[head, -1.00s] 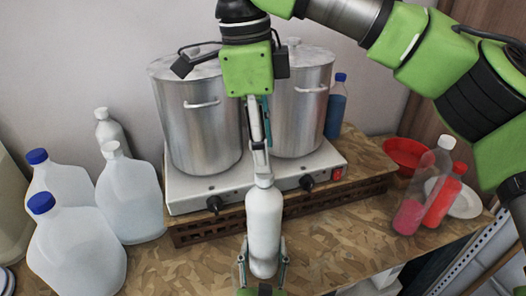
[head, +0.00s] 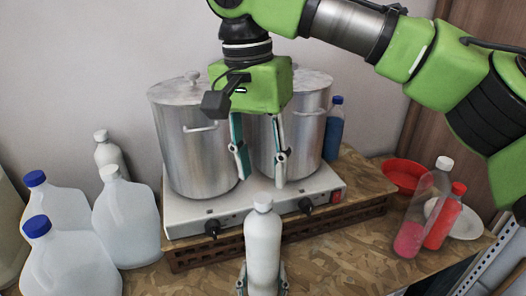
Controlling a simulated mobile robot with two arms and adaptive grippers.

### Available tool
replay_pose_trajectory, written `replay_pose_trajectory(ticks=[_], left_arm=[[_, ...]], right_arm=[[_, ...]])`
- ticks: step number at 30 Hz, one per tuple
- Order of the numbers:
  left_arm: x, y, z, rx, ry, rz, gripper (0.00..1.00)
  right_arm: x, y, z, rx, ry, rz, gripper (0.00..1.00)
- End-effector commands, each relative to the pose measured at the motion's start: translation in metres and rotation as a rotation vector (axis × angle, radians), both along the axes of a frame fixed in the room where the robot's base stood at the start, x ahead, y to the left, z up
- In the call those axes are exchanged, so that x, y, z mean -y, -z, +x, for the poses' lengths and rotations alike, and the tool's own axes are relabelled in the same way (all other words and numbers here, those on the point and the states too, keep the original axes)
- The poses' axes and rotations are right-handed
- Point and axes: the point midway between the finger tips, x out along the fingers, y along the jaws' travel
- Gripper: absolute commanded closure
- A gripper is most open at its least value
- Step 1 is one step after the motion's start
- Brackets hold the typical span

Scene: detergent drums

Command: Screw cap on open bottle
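A white bottle (head: 263,245) stands upright at the lower middle, in front of the hot plate. A white cap (head: 263,199) sits on its neck; how tightly it is screwed on cannot be told. My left gripper (head: 262,280) comes in at the bottom edge with one finger on each side of the bottle's lower part, closed around it. My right gripper (head: 262,178) hangs above and behind the bottle in the picture, its two fingers spread wide with nothing between them. It is clear of the cap.
Two steel pots (head: 198,150) stand on a double hot plate (head: 190,221) behind the bottle. Several white jugs (head: 128,218) crowd the left. At right are a pink-filled bottle (head: 411,235), a red bottle (head: 445,218), a red bowl (head: 401,172) and a plate (head: 466,222).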

Motion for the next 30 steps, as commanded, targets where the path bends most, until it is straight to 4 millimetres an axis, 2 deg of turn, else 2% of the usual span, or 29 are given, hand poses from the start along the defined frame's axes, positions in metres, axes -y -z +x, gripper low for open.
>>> replay_pose_trajectory(ticks=[30], left_arm=[[0.000,0.001,0.000,-0.002,0.000,0.001,1.00]], right_arm=[[0.002,-0.016,0.000,-0.122,-1.854,0.036,0.63]])
